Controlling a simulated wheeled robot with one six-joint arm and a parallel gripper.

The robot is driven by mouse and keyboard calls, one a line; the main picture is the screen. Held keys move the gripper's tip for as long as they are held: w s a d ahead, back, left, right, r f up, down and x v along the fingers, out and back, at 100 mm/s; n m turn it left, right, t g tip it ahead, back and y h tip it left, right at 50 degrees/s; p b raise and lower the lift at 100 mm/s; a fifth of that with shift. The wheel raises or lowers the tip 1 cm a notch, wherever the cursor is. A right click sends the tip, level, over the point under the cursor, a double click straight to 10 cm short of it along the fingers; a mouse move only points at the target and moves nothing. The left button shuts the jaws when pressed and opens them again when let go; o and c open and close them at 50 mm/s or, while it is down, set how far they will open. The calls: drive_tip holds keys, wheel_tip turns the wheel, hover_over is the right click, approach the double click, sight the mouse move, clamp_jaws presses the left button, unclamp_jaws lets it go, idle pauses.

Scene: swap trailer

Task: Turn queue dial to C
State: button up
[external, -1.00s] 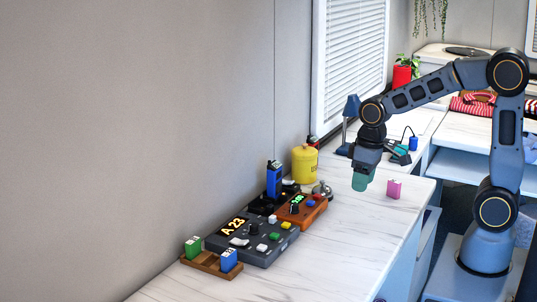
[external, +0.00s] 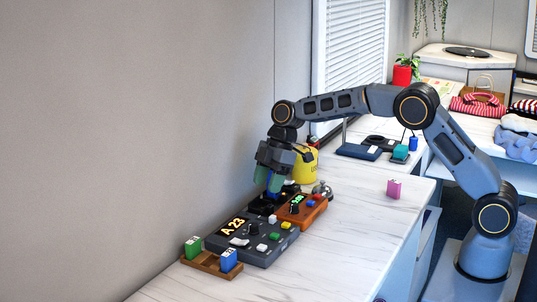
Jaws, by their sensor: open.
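The dark grey queue console (external: 262,252) lies on the white counter by the wall. Its lit display (external: 233,226) reads "A 23". A small black dial (external: 254,230) is on its top face to the right of the display; its pointer is too small to read. My gripper (external: 269,184) is open, with its green fingertips pointing down, beyond the console and above the black charger base. It hides most of the blue handset there. I cannot tell whether the fingers touch the handset.
An orange-brown box (external: 301,209) with a green display sits right behind the console. A silver bell (external: 322,190) and yellow canister (external: 306,165) stand beyond it. A wooden rack (external: 208,262) with green and blue tags is in front.

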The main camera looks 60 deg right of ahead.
sight(254, 224)
drive_tip(key=x, duration=1.1)
drive_tip(key=shift+a+f+p, duration=0.1)
drive_tip(key=shift+f+p, duration=0.2)
drive_tip(key=shift+p, duration=0.05)
drive_tip(key=shift+c, duration=0.2)
drive_tip(key=c, duration=0.8)
